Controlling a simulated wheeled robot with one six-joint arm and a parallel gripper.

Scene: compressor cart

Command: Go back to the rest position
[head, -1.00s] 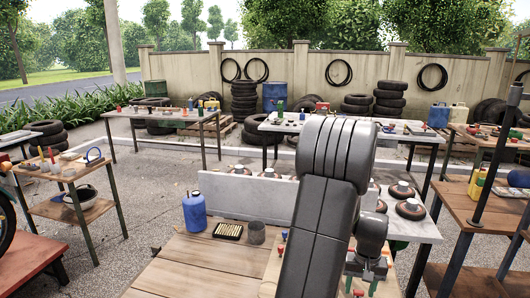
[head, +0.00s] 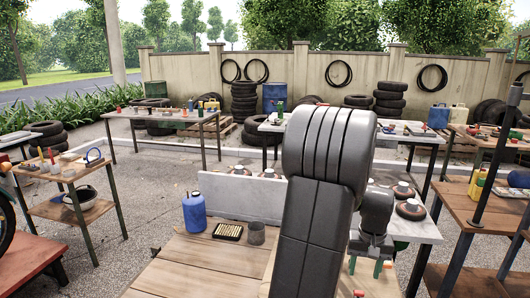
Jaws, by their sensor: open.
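My arm stands large in the middle of the head view, over a wooden worktop (head: 205,262). Its end hangs to the right of the thick arm links. My gripper (head: 366,268) points down above the right part of the worktop, with its two green fingertips spread apart. I see nothing between them. A small red-topped piece (head: 359,293) is near the bottom edge below the gripper. Part of the worktop is hidden behind my arm.
A blue canister (head: 195,212), a tray of brass-coloured pieces (head: 228,231) and a grey cup (head: 257,233) stand left of my arm. Behind is a grey table (head: 425,231) with round dark discs (head: 410,209). A wooden shelf cart (head: 475,208) stands right. The worktop's left front is clear.

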